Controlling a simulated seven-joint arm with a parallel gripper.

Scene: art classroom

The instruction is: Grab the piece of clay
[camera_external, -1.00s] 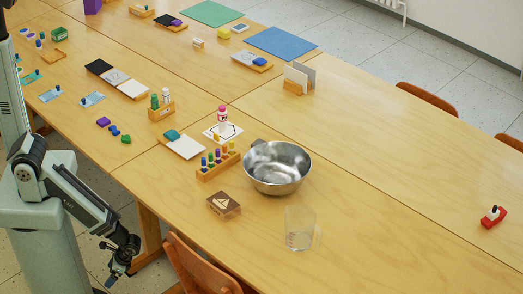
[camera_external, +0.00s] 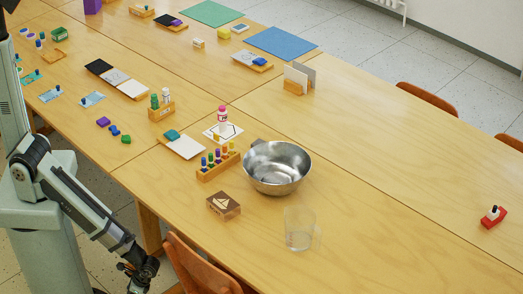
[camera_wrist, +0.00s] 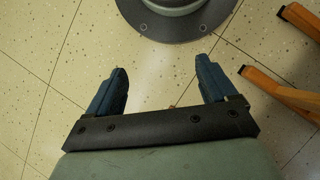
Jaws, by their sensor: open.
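Small clay-like lumps lie on the wooden table (camera_external: 400,190) in the external view: a purple one (camera_external: 103,122), a blue one (camera_external: 114,131) and a green one (camera_external: 126,139). I cannot tell which one is the named clay. My gripper (camera_external: 138,287) hangs low beside the table, below its near edge and away from all the lumps. In the wrist view my gripper (camera_wrist: 161,67) is open and empty, with its two blue fingers apart over the floor. No clay shows in that view.
A metal bowl (camera_external: 277,168), a clear beaker (camera_external: 299,229), a wooden peg rack (camera_external: 218,167) and a small box (camera_external: 223,205) stand on the near table. A chair (camera_external: 200,268) is right of my gripper. The table's right part is mostly clear.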

